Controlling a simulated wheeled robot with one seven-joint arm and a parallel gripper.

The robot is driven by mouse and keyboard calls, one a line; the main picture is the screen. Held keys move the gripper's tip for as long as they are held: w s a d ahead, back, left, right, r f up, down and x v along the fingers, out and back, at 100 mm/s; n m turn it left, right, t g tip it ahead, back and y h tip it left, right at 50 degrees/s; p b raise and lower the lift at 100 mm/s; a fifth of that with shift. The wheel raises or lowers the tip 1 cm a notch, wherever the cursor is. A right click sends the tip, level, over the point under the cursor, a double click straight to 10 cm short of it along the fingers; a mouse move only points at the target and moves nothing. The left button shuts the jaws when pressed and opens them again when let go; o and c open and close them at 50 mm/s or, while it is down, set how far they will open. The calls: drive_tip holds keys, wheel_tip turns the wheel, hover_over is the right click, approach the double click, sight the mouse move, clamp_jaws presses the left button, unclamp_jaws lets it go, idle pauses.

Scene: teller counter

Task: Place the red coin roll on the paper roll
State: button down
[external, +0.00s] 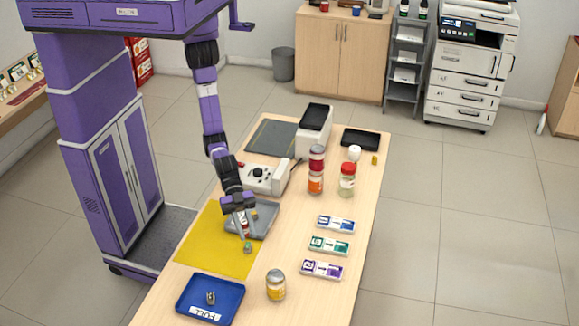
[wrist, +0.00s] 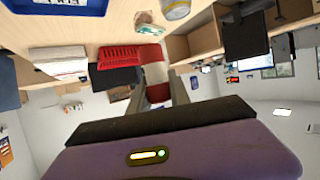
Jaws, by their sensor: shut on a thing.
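My gripper (external: 243,226) points down over the yellow mat on the counter and is shut on the red coin roll. The red coin roll (wrist: 153,68) is a red cylinder with a white band, between my fingers in the wrist view; it shows small in the external view (external: 246,230). A small greenish thing (external: 248,247) lies on the mat just below the held roll, and also shows in the wrist view (wrist: 146,18). I cannot tell whether it is the paper roll. A white rounded thing (external: 355,152) stands near the counter's far right.
A grey tray (external: 265,215) lies right beside my gripper. A blue tray (external: 186,306) and a yellow-labelled jar (external: 276,286) stand at the near end. Stacked red and orange jars (external: 316,172), another jar (external: 347,182) and several labelled packs (external: 329,245) are along the right.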

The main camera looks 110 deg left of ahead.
drive_tip(key=w+a+r+n+t+y+b, duration=0.1)
drive_tip(key=w+a+n+t+y, duration=0.15)
drive_tip(key=w+a, duration=0.9)
drive_tip(key=w+a+r+n+t+y+b, duration=0.15)
drive_tip(key=w+a+n+y, duration=0.25)
drive_tip(key=w+a, duration=0.7)
drive_tip(key=w+a+r+n+t+y, duration=0.25)
drive_tip(key=w+a, duration=0.45)
drive_tip(key=a, duration=0.8)
drive_tip(key=w+a+n+g+y, duration=0.2)
drive_tip(key=a+n+y, duration=0.45)
drive_tip(key=a, duration=1.85)
drive_tip(key=n+g+y+b, duration=0.1)
drive_tip(key=n+g+y, duration=0.3)
drive_tip(key=n+y, duration=0.2)
hover_over(354, 153)
drive_tip(key=w+a, duration=0.2)
drive_tip(key=a, duration=0.3)
drive_tip(key=shift+m, duration=0.25)
drive_tip(key=f, duration=1.9)
drive_tip(key=shift+s+d, duration=0.1)
drive_tip(key=shift+s, duration=0.15)
drive_tip(key=shift+f, duration=0.2)
drive_tip(key=c, duration=1.2)
unclamp_jaws()
